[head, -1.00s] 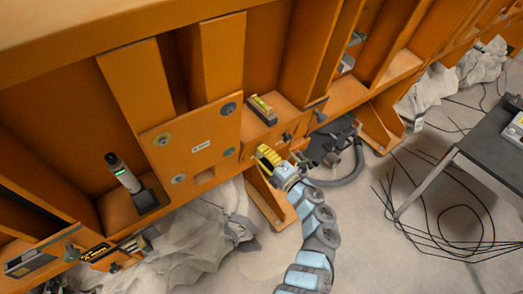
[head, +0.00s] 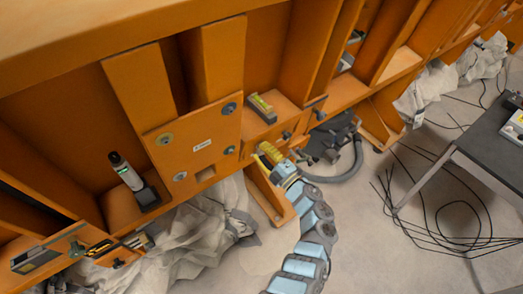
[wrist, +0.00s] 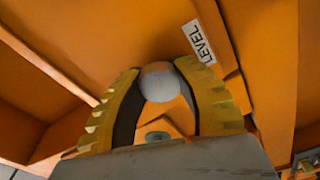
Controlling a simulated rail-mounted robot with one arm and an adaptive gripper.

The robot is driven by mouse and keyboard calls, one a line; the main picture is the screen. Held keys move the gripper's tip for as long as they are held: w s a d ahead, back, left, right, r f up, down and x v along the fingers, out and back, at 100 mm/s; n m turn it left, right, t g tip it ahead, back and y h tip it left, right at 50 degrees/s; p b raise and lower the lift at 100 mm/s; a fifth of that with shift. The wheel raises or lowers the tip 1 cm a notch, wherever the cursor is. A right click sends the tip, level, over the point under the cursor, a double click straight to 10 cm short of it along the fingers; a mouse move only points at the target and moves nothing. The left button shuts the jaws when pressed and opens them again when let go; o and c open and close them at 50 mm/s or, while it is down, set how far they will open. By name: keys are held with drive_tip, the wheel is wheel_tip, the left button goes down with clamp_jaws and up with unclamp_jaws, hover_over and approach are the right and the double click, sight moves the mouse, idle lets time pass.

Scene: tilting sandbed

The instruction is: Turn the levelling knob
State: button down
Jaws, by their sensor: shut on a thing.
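The levelling knob (wrist: 160,82) is a pale grey, rounded knob on the orange frame, seen in the wrist view beside a white label reading LEVEL (wrist: 199,42). My gripper (head: 270,152) has yellow ribbed fingers and sits at the lower edge of the orange frame in the head view. In the wrist view its two fingers stand on either side of the knob, shut on it. In the head view the fingers hide the knob.
A gauge (head: 261,109) lies on the ledge above my gripper. A dark device with a hose (head: 345,160) stands behind it. A handheld tool (head: 126,170) rests upright in the left bay. Loose cables (head: 440,215) and a grey table (head: 480,150) are at right.

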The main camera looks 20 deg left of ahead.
drive_tip(key=c, duration=0.6)
unclamp_jaws()
drive_tip(key=shift+d, duration=0.1)
drive_tip(key=v, duration=1.1)
drive_tip(key=shift+s+d, duration=0.2)
drive_tip(key=shift+d, duration=0.15)
